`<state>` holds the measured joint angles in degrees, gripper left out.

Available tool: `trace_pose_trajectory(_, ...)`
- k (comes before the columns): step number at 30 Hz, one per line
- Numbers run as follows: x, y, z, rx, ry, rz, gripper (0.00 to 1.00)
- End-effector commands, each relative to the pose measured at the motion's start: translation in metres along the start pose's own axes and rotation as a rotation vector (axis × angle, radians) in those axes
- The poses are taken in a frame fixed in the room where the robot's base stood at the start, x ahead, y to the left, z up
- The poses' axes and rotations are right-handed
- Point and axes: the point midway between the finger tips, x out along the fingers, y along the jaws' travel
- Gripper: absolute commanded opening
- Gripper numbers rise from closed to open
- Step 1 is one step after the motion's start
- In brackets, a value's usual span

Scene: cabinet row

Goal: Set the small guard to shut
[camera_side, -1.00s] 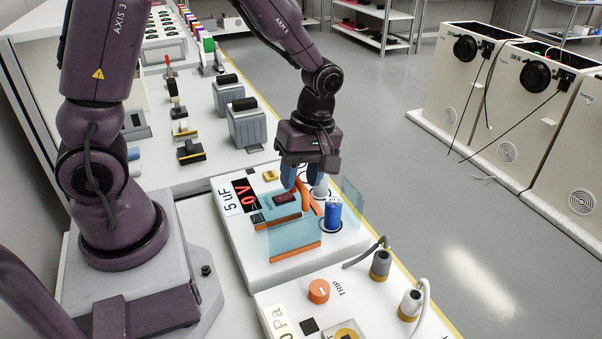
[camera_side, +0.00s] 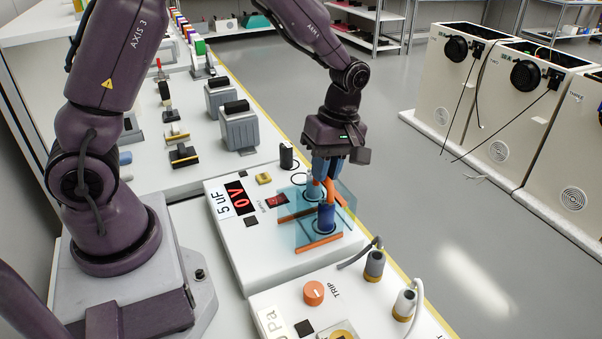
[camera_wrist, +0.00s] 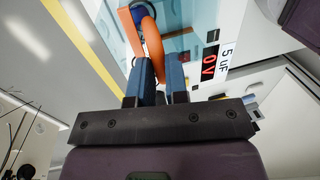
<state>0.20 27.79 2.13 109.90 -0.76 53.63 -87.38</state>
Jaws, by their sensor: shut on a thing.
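The small guard (camera_side: 293,232) is a clear blue cover with orange edge strips. It stands around blue cylinders (camera_side: 326,217) on the white panel marked 5 uF (camera_side: 240,262), its lower orange strip at or close to the panel top. My gripper (camera_side: 327,174) is above the guard, shut on its orange handle (camera_side: 329,190). In the wrist view the curved orange handle (camera_wrist: 153,42) runs between my two blue fingers (camera_wrist: 160,68). The fingers hide part of the handle, and I cannot tell whether the guard is fully seated.
A red 0 V display (camera_side: 237,194), a dark red switch (camera_side: 277,200) and a yellow block (camera_side: 263,179) sit left of the guard. A black cylinder (camera_side: 286,156) stands behind. A panel with an orange TRIP knob (camera_side: 314,293) and cabled plugs (camera_side: 374,265) is in front.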

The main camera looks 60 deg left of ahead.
Motion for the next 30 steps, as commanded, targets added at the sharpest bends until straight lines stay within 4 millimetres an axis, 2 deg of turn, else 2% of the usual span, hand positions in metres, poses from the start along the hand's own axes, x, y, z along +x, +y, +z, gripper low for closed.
trace_pose_trajectory(1,-0.002,0.012,0.000,0.000,0.001,0.004,0.00)
trace_pose_trajectory(6,-0.007,0.032,0.000,-0.001,0.000,0.004,0.00)
trace_pose_trajectory(17,-0.009,0.038,0.000,-0.001,0.001,0.013,0.00)
trace_pose_trajectory(18,-0.009,0.038,0.000,-0.001,0.001,0.013,0.17)
trace_pose_trajectory(21,-0.009,0.038,0.000,-0.001,0.001,0.012,0.40)
trace_pose_trajectory(30,-0.009,0.037,0.000,0.000,0.001,0.005,0.40)
